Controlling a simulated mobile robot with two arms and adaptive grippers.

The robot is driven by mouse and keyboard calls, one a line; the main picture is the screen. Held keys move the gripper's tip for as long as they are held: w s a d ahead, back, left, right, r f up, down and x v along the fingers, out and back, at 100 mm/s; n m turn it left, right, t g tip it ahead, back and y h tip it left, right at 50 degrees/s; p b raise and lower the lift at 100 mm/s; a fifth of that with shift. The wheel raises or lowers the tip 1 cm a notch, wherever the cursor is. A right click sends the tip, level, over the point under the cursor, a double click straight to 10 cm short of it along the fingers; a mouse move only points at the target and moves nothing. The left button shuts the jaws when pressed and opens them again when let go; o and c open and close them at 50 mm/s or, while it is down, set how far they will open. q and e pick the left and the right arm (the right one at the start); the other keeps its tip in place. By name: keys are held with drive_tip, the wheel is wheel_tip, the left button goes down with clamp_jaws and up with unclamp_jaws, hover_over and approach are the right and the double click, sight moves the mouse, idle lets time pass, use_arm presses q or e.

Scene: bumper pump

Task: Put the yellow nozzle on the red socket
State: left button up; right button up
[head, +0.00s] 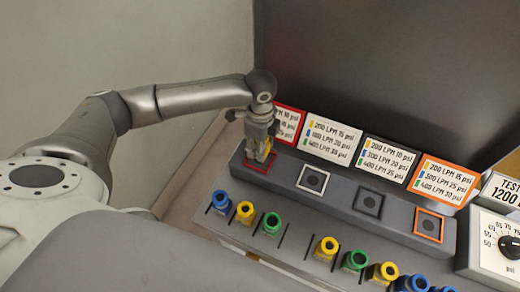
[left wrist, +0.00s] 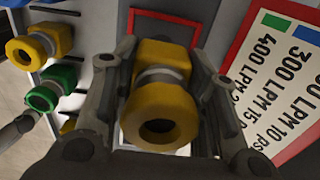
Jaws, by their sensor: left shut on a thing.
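My left gripper (head: 262,150) points down over the red socket (head: 249,164), a red-outlined square at the left end of the grey block. It is shut on a yellow nozzle (head: 267,146), which is mostly hidden by the fingers in the head view. In the left wrist view the nozzle (left wrist: 161,108) sits between both fingers, with its grey ring and round open end towards the camera. The red outline of the socket (left wrist: 133,17) shows around and behind it. I cannot tell whether the nozzle touches the socket. My right gripper is not in view.
The grey block (head: 340,197) also has white, black and orange sockets (head: 429,224). Label cards (head: 334,140) stand behind it. Blue, yellow and green nozzles (head: 271,223) stand in a row in front. A gauge box (head: 497,242) is at the right.

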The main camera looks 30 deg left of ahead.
use_arm(q)
wheel_tip(320, 180, down, 2)
drive_tip(key=shift+f+p, duration=0.15)
drive_tip(key=shift+p, duration=0.5)
drive_tip(key=shift+f, duration=0.4)
drive_tip(key=shift+f, duration=0.1)
drive_tip(key=o, duration=1.2)
drive_tip(key=shift+c, duration=0.2)
wheel_tip(320, 180, up, 11)
drive_tip(key=shift+f+b, duration=0.1)
drive_tip(key=shift+b, duration=1.15)
drive_tip(key=shift+r, duration=0.7)
